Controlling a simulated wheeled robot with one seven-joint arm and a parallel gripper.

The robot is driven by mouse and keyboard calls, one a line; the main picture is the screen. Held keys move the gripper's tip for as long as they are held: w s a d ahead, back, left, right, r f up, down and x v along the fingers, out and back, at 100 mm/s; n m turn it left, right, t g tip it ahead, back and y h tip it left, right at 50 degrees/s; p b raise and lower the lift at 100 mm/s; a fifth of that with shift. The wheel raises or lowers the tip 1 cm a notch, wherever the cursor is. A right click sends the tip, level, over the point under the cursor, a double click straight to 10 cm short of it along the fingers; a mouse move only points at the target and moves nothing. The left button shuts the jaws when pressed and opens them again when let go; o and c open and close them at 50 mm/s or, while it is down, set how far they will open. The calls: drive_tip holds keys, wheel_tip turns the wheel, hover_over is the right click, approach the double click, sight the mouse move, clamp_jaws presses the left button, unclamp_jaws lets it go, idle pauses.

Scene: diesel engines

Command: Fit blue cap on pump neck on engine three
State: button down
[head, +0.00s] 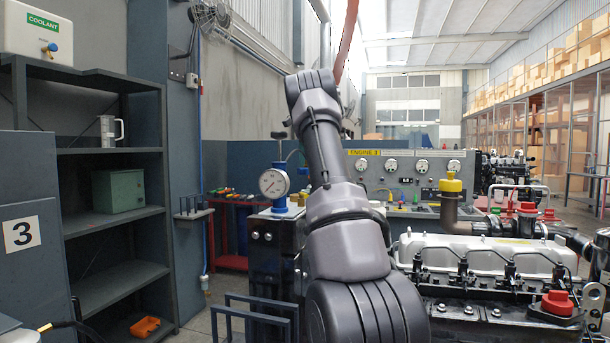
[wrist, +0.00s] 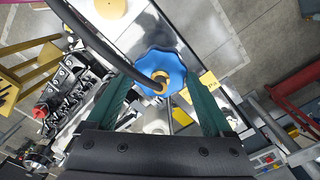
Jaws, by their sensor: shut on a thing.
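The blue cap (wrist: 155,66), scalloped with a brass-coloured centre, sits between the green fingertips of my gripper (wrist: 160,80) in the wrist view. My gripper is shut on it. In the head view my arm hides the gripper and the cap. Engine three (head: 490,258), with a pale cover and black lines, stands at the right under a yellow "ENGINE 3" sign (head: 364,152). Part of it also shows at the left of the wrist view (wrist: 65,88). I cannot make out the pump neck for certain; my arm hides part of the engine's near side.
A round gauge (head: 273,183) on a blue fitting stands on a dark cabinet left of my arm. A yellow cap (head: 451,184) tops a pipe, and a red cap (head: 557,303) sits on the engine. Dark shelves (head: 118,222) stand left. A dark hose (wrist: 112,50) crosses the wrist view near the blue cap.

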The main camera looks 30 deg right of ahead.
drive_tip(key=s+a+r+n, duration=0.2)
drive_tip(key=s+a+n, duration=0.4)
drive_tip(key=s+a, duration=0.2)
drive_tip(key=shift+w+a+f, duration=0.1)
drive_tip(key=shift+w+f, duration=0.05)
drive_tip(key=shift+f, duration=1.6)
drive_tip(key=shift+w+a+f, duration=0.1)
drive_tip(key=shift+f, duration=1.65)
drive_tip(key=shift+f, duration=0.65)
drive_tip(key=shift+m, duration=0.3)
